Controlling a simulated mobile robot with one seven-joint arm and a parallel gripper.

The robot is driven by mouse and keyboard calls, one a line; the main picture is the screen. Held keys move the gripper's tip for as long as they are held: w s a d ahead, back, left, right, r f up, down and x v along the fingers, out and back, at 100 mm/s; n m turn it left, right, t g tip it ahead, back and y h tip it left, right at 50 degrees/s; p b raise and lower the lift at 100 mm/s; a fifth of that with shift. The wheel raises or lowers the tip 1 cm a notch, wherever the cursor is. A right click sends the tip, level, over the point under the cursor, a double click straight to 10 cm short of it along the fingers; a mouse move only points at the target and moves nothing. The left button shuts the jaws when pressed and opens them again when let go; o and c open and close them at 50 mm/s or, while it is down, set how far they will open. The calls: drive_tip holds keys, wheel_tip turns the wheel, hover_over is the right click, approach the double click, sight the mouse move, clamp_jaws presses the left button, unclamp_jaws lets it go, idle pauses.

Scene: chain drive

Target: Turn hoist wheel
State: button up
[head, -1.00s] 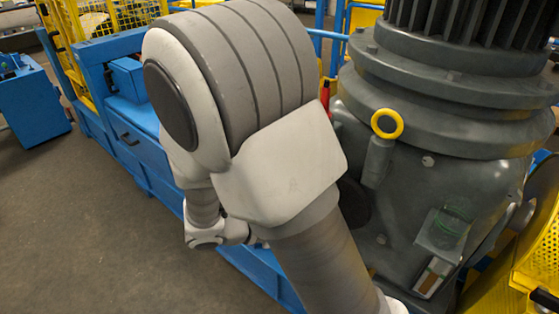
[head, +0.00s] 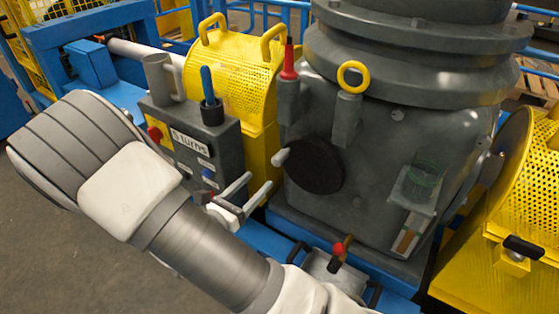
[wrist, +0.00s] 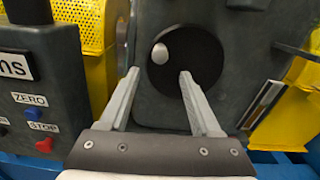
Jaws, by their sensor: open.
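The hoist wheel appears to be the dark round disc (head: 318,168) on the front of the grey gearbox housing. A pale knob (head: 281,157) sticks out near its left edge. In the wrist view the wheel (wrist: 205,65) is straight ahead, with its knob (wrist: 160,53) at the upper left of the disc. My gripper (head: 259,182) is open and empty, left of the wheel in the head view. In the wrist view its fingers (wrist: 159,73) point at the wheel, with the knob just above the gap between the tips. Contact with the knob is not visible.
A grey control box (head: 215,150) with a "5 turns" label and buttons stands close left of my gripper. Yellow mesh guards (head: 235,75) flank the housing. A red-tipped lever (head: 338,250) stands below the wheel. A yellow ring (head: 353,74) is above it.

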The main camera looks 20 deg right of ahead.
sight(280, 159)
drive_tip(key=b+x, duration=0.1)
drive_tip(key=x, duration=1)
drive_tip(key=shift+w+d+b, duration=0.1)
drive_tip(key=shift+d+b, duration=0.05)
drive_tip(key=shift+b, duration=0.2)
clamp_jaws()
idle(0.7)
